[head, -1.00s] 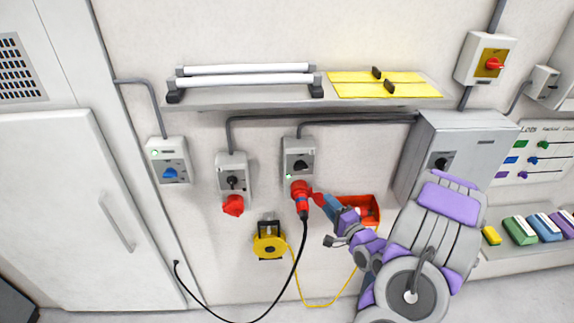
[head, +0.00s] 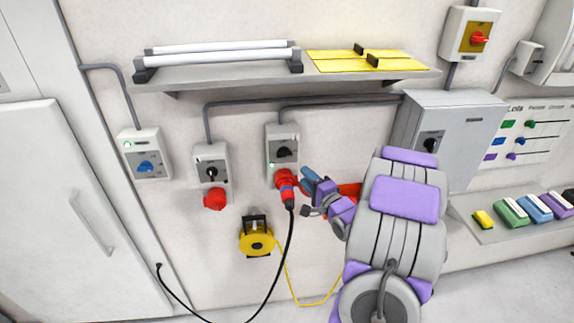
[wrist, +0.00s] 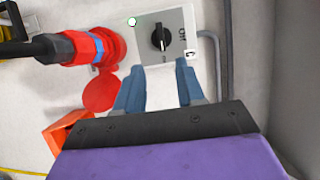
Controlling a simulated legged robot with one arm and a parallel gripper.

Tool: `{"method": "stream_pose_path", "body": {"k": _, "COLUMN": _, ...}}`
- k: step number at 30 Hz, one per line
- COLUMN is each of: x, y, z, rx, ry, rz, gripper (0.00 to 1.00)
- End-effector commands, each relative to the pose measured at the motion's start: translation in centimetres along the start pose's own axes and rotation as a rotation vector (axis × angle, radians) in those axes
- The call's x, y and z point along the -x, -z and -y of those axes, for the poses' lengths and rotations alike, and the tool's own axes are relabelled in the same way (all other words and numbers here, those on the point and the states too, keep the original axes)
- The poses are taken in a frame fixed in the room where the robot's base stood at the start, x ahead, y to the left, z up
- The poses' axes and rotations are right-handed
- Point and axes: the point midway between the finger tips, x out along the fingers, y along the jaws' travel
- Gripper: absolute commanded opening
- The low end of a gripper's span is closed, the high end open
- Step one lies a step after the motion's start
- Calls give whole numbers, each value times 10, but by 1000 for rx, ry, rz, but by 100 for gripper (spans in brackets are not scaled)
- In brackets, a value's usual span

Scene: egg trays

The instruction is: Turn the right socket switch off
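The right socket (head: 282,135) is a grey wall box with a black rotary switch (head: 284,153), a small lit green lamp and a red plug (head: 286,181) seated below. In the wrist view the switch (wrist: 160,37) has its ridge pointing up-down in the picture, and an "Off" label is to its right. My gripper (head: 308,175) is just right of and below the switch. In the wrist view my gripper (wrist: 158,76) is open and empty, its blue fingers spread at the box's near edge, with the switch ahead between them. Finger contact with the box cannot be told.
A left socket (head: 211,163) and a box with a blue switch (head: 146,155) are to the left. A black cable hangs from the plug. A red bin (wrist: 60,130) is close below my gripper. A large grey cabinet (head: 467,130) stands right, and a shelf (head: 220,79) is above.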

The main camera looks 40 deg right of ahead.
Motion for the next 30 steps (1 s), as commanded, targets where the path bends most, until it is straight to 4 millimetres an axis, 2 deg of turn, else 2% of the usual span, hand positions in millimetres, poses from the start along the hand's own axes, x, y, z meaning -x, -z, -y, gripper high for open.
{"method": "stream_pose_path", "body": {"k": 1, "x": -11, "y": -2, "z": 0, "rx": 3, "ry": 5, "rz": 5, "gripper": 38}}
{"method": "stream_pose_path", "body": {"k": 9, "x": -62, "y": -10, "z": 2, "rx": 7, "ry": 6, "rz": 5, "gripper": 38}}
{"method": "stream_pose_path", "body": {"k": 18, "x": -106, "y": -6, "z": 2, "rx": 6, "ry": 5, "rz": 3, "gripper": 38}}
{"method": "stream_pose_path", "body": {"k": 24, "x": -116, "y": -2, "z": 1, "rx": 1, "ry": 1, "rz": 0, "gripper": 38}}
{"method": "stream_pose_path", "body": {"k": 30, "x": -117, "y": -2, "z": 2, "rx": 2, "ry": 1, "rz": 0, "gripper": 38}}
